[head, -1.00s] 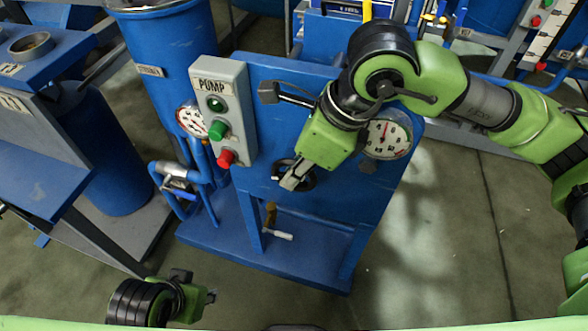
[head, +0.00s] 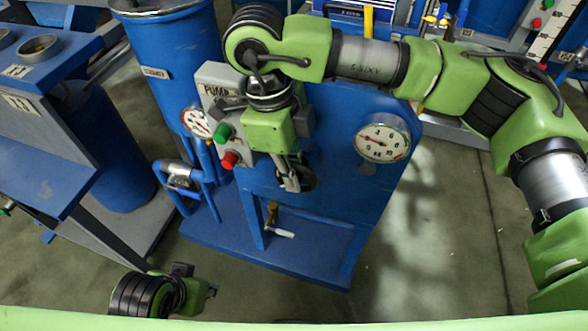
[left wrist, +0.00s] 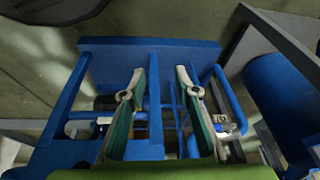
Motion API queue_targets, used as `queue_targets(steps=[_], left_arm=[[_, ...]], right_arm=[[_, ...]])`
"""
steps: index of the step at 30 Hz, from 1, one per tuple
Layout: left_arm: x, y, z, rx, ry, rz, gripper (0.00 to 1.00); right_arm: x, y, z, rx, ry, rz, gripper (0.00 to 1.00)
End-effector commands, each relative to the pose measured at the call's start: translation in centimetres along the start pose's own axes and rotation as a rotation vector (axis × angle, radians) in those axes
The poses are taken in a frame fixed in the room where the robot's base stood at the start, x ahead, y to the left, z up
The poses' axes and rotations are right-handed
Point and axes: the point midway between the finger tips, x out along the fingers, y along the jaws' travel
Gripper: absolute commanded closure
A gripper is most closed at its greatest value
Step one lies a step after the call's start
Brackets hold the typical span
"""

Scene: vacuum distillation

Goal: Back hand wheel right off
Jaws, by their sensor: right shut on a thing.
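The black hand wheel (head: 307,179) sits on the front of the blue pump panel (head: 335,130), partly hidden behind my right gripper. My right gripper (head: 291,184) is shut on the wheel's rim, its fingers pointing down from the upper left. My left gripper (head: 211,292) is low at the left in the head view, away from the panel. In the left wrist view it (left wrist: 161,82) shows two fingers apart with nothing between them.
The pump switch box (head: 228,125) with green and red buttons is close left of my right gripper. A round gauge (head: 382,138) is to the right. A small white-handled valve (head: 280,233) is below the wheel. Floor (head: 440,250) at the right is clear.

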Motion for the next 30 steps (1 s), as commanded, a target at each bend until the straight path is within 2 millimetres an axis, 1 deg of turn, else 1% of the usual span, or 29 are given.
queue_targets(steps=[3,6,18,19,20,21,30], left_arm=[[1.0,0.0,0.3,0.0,-0.013,0.0,0.71],[1.5,0.0,0.6,0.001,-0.024,0.0,0.71],[1.5,0.0,0.2,0.001,-0.013,0.0,0.71],[1.5,0.0,0.2,0.001,-0.013,0.001,0.71],[1.5,0.0,0.2,0.001,-0.013,0.001,0.71],[1.4,0.0,0.2,0.002,-0.012,0.001,0.71],[1.4,0.2,0.0,0.0,-0.009,0.004,0.71]], right_arm=[[-0.2,0.0,0.1,0.0,0.029,-0.002,1.0],[-0.1,-0.1,0.1,0.001,0.043,-0.002,1.0],[-0.1,-0.1,0.1,0.002,0.048,-0.002,1.0],[-0.1,-0.1,0.1,0.002,0.048,-0.002,0.85],[-0.1,-0.1,0.1,0.002,0.048,-0.002,0.78],[-0.1,-0.1,0.1,0.002,0.048,-0.002,0.74],[-0.1,0.0,0.1,0.001,0.049,-0.001,0.74]])
